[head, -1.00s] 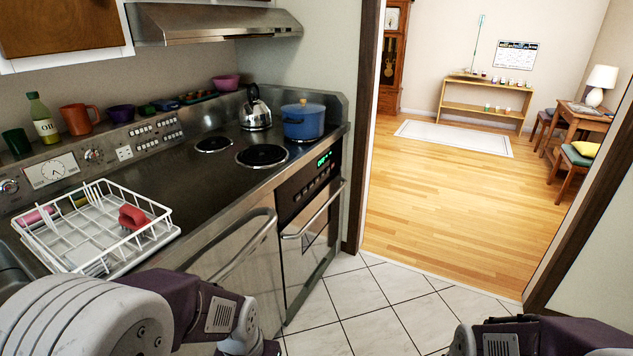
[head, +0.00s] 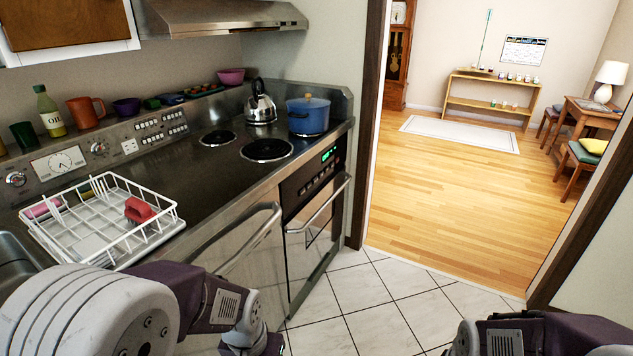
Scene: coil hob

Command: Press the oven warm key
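The oven (head: 318,232) is built in under the right end of the steel counter. Its dark control panel (head: 314,178) has a green lit display (head: 328,154) and a row of small keys below it. The key labels are too small to read, so I cannot tell which is the warm key. My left arm comes in at the bottom left, well short of the panel, and its gripper is out of the frame. My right arm shows at the bottom right, and its gripper is also out of the frame.
A white dish rack (head: 150,238) with a red mug (head: 138,210) stands on the counter at left. A kettle (head: 260,106) and a blue pot (head: 308,116) stand at the back of the hob. The oven's bar handle (head: 322,208) juts out. The tiled floor (head: 365,305) before the oven is clear.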

